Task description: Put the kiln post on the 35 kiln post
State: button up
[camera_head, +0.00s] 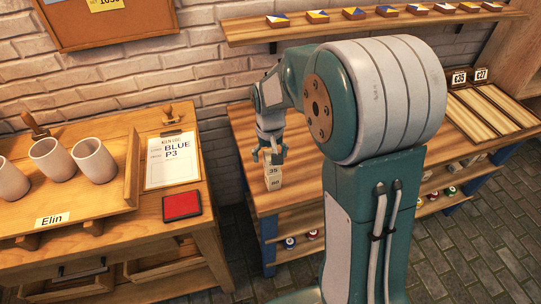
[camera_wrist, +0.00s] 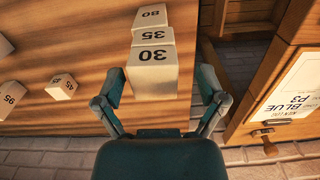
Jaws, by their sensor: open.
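A pale kiln post marked 30 (camera_wrist: 153,74) is nearest the camera in the wrist view. The 35 kiln post (camera_wrist: 153,37) shows just beyond it, then a post marked 80 (camera_wrist: 150,14).
Loose posts, one marked 95 (camera_wrist: 12,92) and a smaller one (camera_wrist: 62,89), lie on the table to the left in the wrist view. A side bench with cups (camera_head: 94,158), a BLUE P3 card (camera_head: 173,160) and a red pad (camera_head: 182,205) stands left of the table in the head view.

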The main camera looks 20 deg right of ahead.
notch_tip(320, 180, up, 11)
jog(key=s+r+t, duration=0.2)
jog(key=s, duration=0.8)
jog(key=s+r+t, duration=0.3)
jog(key=s, duration=0.8)
jog(key=shift+d+r+n+t, duration=0.2)
jog(key=shift+n+t, duration=0.1)
jog(key=shift+n, duration=0.1)
jog(key=shift+d, duration=0.1)
